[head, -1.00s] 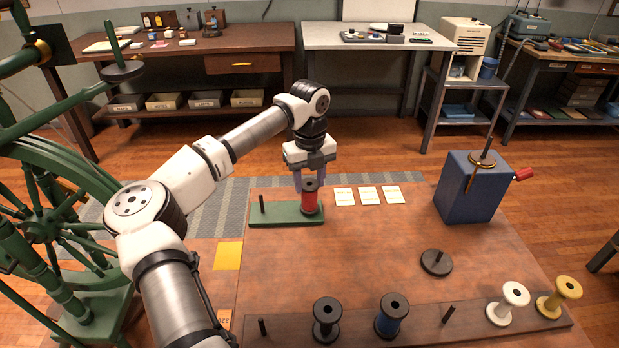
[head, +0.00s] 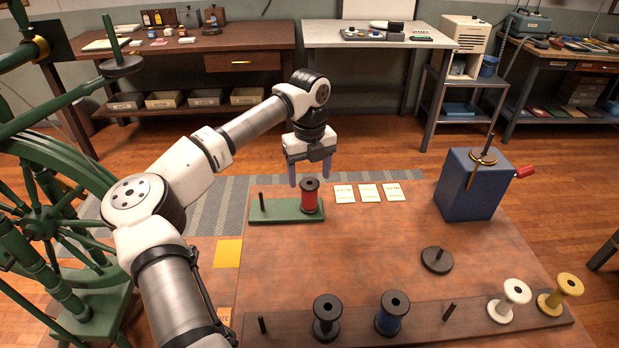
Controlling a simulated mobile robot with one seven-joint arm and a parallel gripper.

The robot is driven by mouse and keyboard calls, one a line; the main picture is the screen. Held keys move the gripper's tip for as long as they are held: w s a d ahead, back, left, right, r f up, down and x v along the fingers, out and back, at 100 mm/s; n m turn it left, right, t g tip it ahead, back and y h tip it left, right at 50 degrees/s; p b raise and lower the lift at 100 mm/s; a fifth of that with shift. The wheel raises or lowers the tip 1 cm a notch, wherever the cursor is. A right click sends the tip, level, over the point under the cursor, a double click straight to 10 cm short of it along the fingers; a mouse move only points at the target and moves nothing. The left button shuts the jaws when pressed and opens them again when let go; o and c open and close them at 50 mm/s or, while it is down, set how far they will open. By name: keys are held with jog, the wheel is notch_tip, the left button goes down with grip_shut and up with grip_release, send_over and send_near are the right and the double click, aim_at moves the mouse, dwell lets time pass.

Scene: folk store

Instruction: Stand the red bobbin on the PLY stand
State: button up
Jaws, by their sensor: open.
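The red bobbin (head: 309,199) stands upright at the right end of a green stand (head: 285,215) at the back of the table. The stand's left peg (head: 262,203) is bare. I cannot read a PLY label on it from here. My gripper (head: 309,180) is open and empty, pointing down just above and behind the red bobbin, apart from it.
Three pale cards (head: 368,193) lie right of the green stand. A blue box with a red handle (head: 469,187) stands at the right. A round black base with a peg (head: 437,260) is nearer. A front rack (head: 470,319) holds black, blue, white and yellow bobbins.

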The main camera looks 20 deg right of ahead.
notch_tip(320, 180, up, 12)
jog(key=b, duration=0.1)
jog(key=shift+r+b, duration=0.15)
jog(key=shift+b, duration=0.2)
